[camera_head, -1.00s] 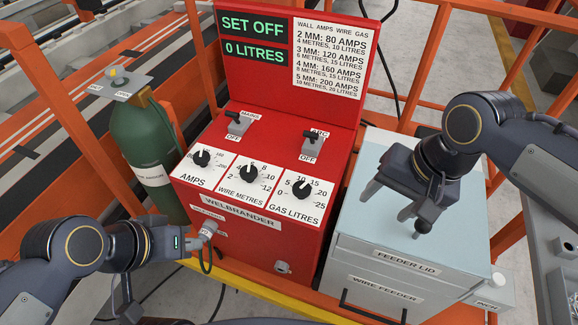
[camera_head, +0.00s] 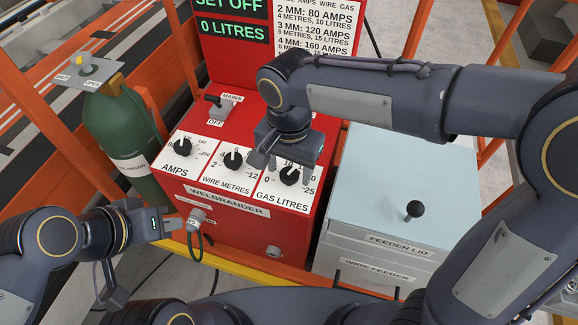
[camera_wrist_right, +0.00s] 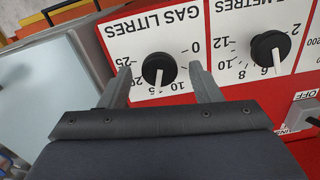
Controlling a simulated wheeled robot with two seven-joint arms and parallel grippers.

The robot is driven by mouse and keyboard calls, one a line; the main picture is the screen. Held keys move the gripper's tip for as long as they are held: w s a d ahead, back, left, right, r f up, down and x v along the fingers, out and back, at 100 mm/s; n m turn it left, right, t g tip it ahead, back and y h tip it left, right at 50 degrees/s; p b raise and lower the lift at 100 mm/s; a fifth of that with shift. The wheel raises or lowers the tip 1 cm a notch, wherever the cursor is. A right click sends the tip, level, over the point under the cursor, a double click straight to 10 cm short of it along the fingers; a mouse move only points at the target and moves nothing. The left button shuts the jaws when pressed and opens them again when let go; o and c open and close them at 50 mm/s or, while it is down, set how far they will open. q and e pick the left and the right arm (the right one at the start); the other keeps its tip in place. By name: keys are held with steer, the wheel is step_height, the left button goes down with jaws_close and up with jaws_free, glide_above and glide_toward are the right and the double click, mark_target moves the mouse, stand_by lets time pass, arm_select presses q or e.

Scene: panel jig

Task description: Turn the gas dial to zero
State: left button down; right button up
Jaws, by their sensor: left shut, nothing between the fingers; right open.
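The gas dial (camera_head: 290,175) is a black knob on a white "GAS LITRES" plate on the red welder front. In the right wrist view the plate is upside down, and the gas dial (camera_wrist_right: 158,69) has its white pointer towards the 10 to 15 side of the scale. My right gripper (camera_head: 283,164) is over this dial. In the wrist view my right gripper (camera_wrist_right: 160,84) is open, with one finger on each side of the knob and visible gaps. My left gripper (camera_head: 170,226) is shut and empty, low at the left, near a grey plug.
The wire dial (camera_head: 234,160) and amps dial (camera_head: 183,147) sit left of the gas dial. A mains switch (camera_head: 219,105) stands behind them. The display (camera_head: 233,28) reads "0 LITRES". A feeder box (camera_head: 390,170) with a black knob stands right; a green gas cylinder (camera_head: 120,145) stands left.

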steer(key=shift+f, duration=0.3)
steer(key=c, duration=1)
